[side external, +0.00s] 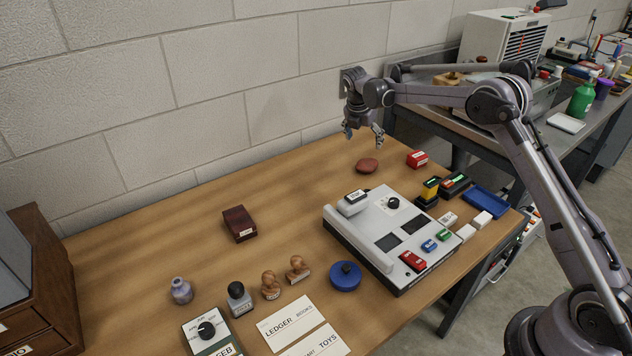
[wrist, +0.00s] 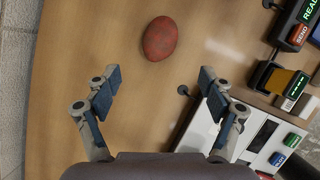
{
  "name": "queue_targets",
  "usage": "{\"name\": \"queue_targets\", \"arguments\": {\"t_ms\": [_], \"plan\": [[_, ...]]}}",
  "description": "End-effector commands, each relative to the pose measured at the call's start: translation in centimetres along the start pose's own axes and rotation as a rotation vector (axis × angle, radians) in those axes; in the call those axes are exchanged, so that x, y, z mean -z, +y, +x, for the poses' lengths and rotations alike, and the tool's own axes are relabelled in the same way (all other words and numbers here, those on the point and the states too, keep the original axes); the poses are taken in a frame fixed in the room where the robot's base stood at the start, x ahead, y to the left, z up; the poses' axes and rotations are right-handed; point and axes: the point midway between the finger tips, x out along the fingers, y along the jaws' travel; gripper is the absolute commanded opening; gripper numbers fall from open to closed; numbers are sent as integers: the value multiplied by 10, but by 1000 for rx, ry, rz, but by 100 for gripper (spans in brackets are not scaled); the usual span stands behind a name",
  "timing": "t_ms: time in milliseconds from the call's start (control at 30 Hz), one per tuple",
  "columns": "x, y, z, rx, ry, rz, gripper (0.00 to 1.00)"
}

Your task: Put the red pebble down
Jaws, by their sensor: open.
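The red pebble (side external: 367,166) is a smooth dull-red oval lying on the wooden table (side external: 180,228) behind the grey device. It also shows in the wrist view (wrist: 160,38), on the bare wood ahead of my fingertips. My gripper (side external: 364,136) is above the table, over and slightly left of the pebble in the side view. In the wrist view its two fingers (wrist: 160,88) are spread wide with nothing between them. The pebble is apart from both fingers.
The grey device (side external: 362,238) with dials and coloured buttons stands just in front of the pebble. A small red box (side external: 417,159) is to the pebble's right. A blue tray (side external: 485,202) is farther right. The table left of the pebble is clear up to a dark red box (side external: 239,223).

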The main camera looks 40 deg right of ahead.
Motion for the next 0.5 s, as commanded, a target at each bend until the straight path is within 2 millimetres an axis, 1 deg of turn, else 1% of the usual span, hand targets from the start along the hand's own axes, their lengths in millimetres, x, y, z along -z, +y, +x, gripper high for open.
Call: {"name": "queue_targets", "arguments": {"t_ms": [67, 167, 267, 300, 500], "plan": [[1, -2, -12, -11, 3, 33, 82], [5, -7, -36, -37, 10, 123, 82], [12, -17, -67, -73, 24, 252, 82], [15, -21, -80, -88, 32, 306, 82], [37, -51, -135, -156, 83, 580, 82]]}}
